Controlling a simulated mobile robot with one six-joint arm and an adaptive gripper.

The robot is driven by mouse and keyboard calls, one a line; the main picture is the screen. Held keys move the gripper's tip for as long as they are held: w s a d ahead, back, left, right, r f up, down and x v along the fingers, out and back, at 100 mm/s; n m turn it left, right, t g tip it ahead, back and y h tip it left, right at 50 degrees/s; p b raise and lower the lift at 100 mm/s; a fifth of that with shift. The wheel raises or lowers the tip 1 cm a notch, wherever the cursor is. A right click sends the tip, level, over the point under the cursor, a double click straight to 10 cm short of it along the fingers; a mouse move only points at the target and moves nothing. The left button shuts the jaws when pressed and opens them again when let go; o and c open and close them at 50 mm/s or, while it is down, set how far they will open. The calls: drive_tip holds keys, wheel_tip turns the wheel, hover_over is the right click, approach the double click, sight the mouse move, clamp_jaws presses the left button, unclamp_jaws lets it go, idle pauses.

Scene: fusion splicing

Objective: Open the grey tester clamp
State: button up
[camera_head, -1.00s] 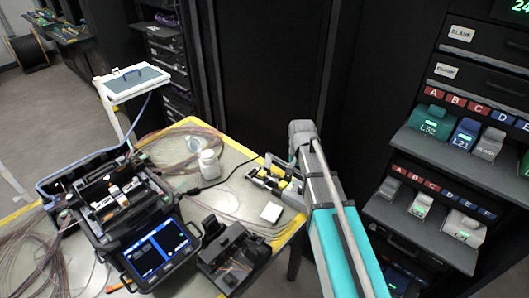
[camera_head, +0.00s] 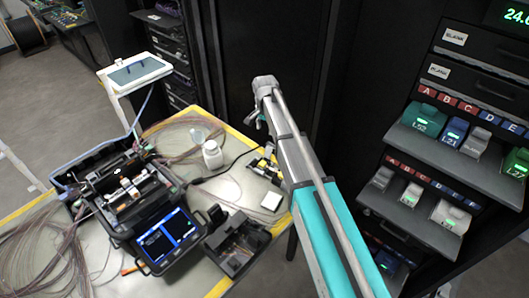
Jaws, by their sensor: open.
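Several clamp-like testers sit on the two-shelf rack at right. On the upper shelf are a green one (camera_head: 421,119), a blue one (camera_head: 453,131) and a grey one (camera_head: 478,138). On the lower shelf are a dark grey one (camera_head: 382,178), a light grey one (camera_head: 411,194) and a whitish one (camera_head: 450,215). I cannot tell which is the grey tester clamp, or whether any is open. My gripper (camera_head: 259,119) is open and looks empty, above the table's far right corner, well left of the rack. My arm partly hides it.
The table (camera_head: 222,268) holds a fusion splicer (camera_head: 135,205), a white bottle (camera_head: 212,154), a black holder (camera_head: 238,242), yellow-black tools (camera_head: 263,165), a white block (camera_head: 271,201) and loose fibres. A dark cabinet stands behind my gripper. A gap separates table and rack.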

sight(269, 152)
drive_tip(key=shift+f, duration=0.15)
wheel_tip(269, 152, down, 14)
drive_tip(key=b, duration=1.3)
drive_tip(key=shift+r+b, duration=0.25)
drive_tip(key=shift+b, duration=0.15)
clamp_jaws()
idle(0.3)
drive_tip(key=c, duration=0.8)
unclamp_jaws()
drive_tip(key=shift+c, duration=0.2)
drive_tip(key=o, duration=0.8)
drive_tip(key=shift+o, duration=0.2)
